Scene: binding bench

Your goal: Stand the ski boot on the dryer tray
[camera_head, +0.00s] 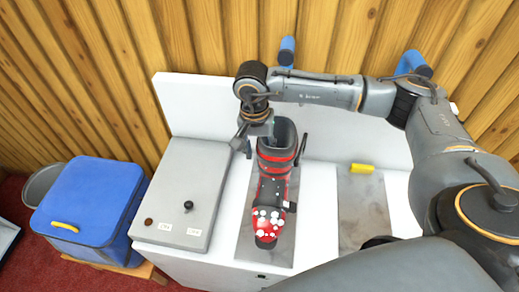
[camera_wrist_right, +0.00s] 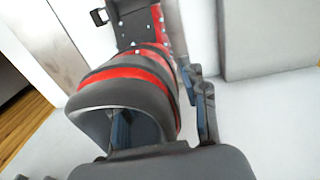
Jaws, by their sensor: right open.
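The red and black ski boot (camera_head: 272,190) stands on a grey metal plate (camera_head: 304,240) set in the white bench, its toe towards the front of the bench. In the right wrist view, the boot (camera_wrist_right: 130,85) shows its dark cuff opening. My right gripper (camera_head: 257,132) is at the top of the cuff and open. In the right wrist view, one finger of the gripper (camera_wrist_right: 162,120) reaches into the cuff and the other is outside it, so the fingers straddle the cuff wall. I cannot tell whether they touch it. My left gripper is not in view.
A grey control box (camera_head: 183,190) with a black knob is left of the boot. A second metal plate (camera_head: 365,205) with a yellow piece (camera_head: 361,168) lies right. A blue cooler (camera_head: 88,205) and a grey bin (camera_head: 42,182) stand left. The white back panel (camera_head: 205,100) rises behind.

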